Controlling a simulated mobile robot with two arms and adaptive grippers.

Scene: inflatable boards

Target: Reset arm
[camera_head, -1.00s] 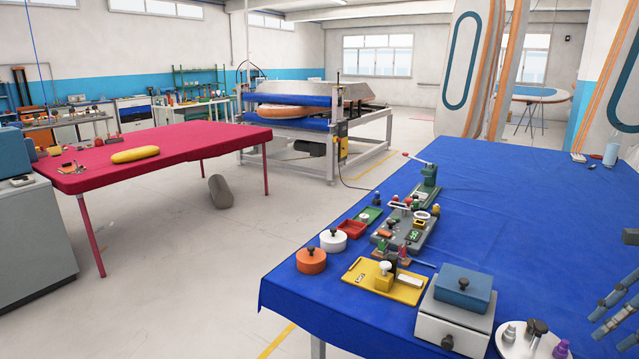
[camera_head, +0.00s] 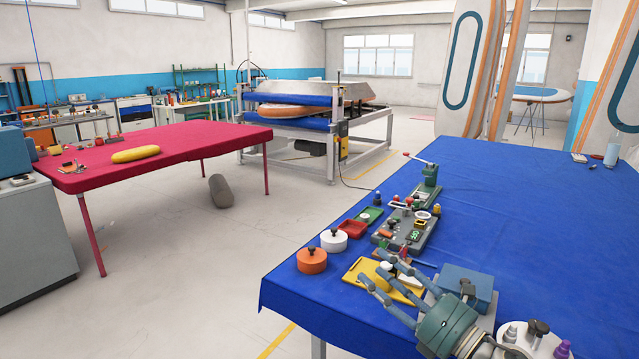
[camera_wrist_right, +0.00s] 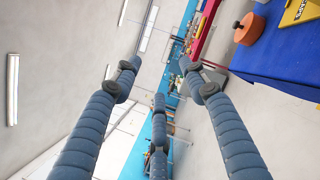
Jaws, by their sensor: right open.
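My right gripper (camera_head: 378,268) is open and empty. It reaches in from the bottom right of the head view, above the near part of the blue table (camera_head: 540,220). Its spread fingers hang in front of the yellow tray (camera_head: 358,271) and partly hide it. Its palm hides part of the blue-lidded grey box (camera_head: 478,283). In the right wrist view the three blue-grey fingers (camera_wrist_right: 158,78) stand apart with nothing between them. My left gripper is not in view.
An orange pot (camera_head: 311,262) and a white pot (camera_head: 334,242) stand left of the yellow tray. A grey tool board (camera_head: 408,232) with small parts lies beyond. The right half of the blue table is mostly clear. A red table (camera_head: 190,148) stands to the left.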

